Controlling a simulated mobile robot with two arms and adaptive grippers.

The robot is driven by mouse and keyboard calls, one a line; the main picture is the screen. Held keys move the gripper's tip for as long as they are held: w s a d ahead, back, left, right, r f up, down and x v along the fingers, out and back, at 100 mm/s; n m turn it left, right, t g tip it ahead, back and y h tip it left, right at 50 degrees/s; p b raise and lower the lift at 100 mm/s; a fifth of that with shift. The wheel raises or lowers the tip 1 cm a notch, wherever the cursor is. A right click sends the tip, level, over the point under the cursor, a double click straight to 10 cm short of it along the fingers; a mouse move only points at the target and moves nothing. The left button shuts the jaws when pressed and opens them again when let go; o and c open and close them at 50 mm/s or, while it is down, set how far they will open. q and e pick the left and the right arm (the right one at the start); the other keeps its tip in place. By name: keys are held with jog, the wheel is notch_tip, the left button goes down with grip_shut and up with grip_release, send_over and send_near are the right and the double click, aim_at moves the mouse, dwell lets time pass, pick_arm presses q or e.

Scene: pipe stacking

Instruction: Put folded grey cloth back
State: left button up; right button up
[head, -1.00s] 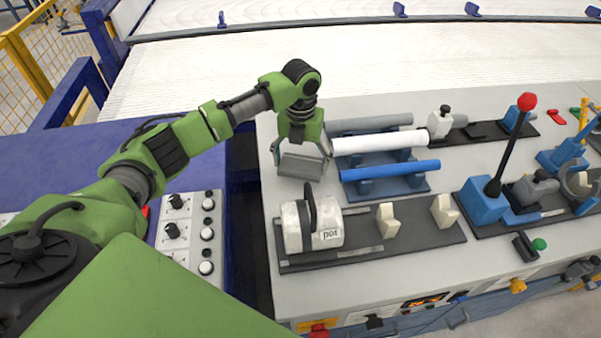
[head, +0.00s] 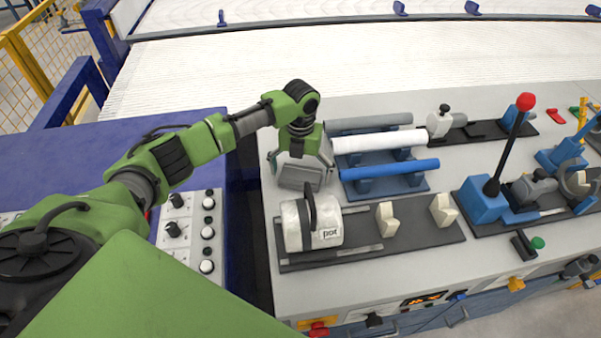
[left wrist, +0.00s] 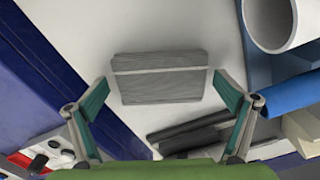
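The folded grey cloth (head: 299,177) is a flat grey block with a lighter band. It lies at the left end of the grey worktop, behind the pot. In the left wrist view the cloth (left wrist: 160,85) is between the fingertips, with a narrow gap visible on each side. My left gripper (head: 301,166) points down over the cloth with its fingers spread wide to either side. The fingers also show in the left wrist view (left wrist: 161,78). My right gripper is not in view.
White (head: 380,141) and blue (head: 390,170) pipes lie just to the right on a blue rack. A red-knobbed lever (head: 510,148) stands farther right. The worktop's left edge is close.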

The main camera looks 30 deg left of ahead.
aim_at(301, 174)
pick_arm(q)
notch_tip(301, 174, up, 12)
jog(key=b, duration=0.1)
jog(key=shift+r, duration=0.2)
dwell(0.3)
jog(key=shift+r, duration=0.1)
